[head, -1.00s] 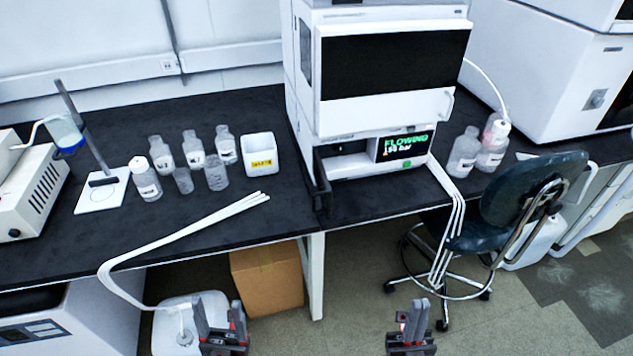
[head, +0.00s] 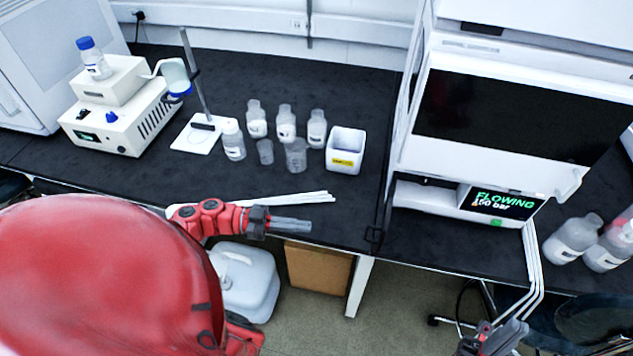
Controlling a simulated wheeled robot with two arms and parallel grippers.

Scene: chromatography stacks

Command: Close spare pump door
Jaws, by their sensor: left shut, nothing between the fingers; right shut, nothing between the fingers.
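A white instrument stack (head: 500,165) stands on the bench at right. Its low pump module (head: 430,198) has a lit screen (head: 503,202) reading "FLOWING 150 bar". I cannot tell whether this pump is the spare one. My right gripper (head: 500,338) is shut and empty at the bottom, below the bench front.
White tubes (head: 290,198) lie on the bench just behind my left gripper. Several bottles (head: 286,124) and a white bin (head: 345,152) stand behind them. More bottles (head: 572,238) stand right of the stack. A cardboard box (head: 318,270) and a white jug (head: 246,282) are under the bench.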

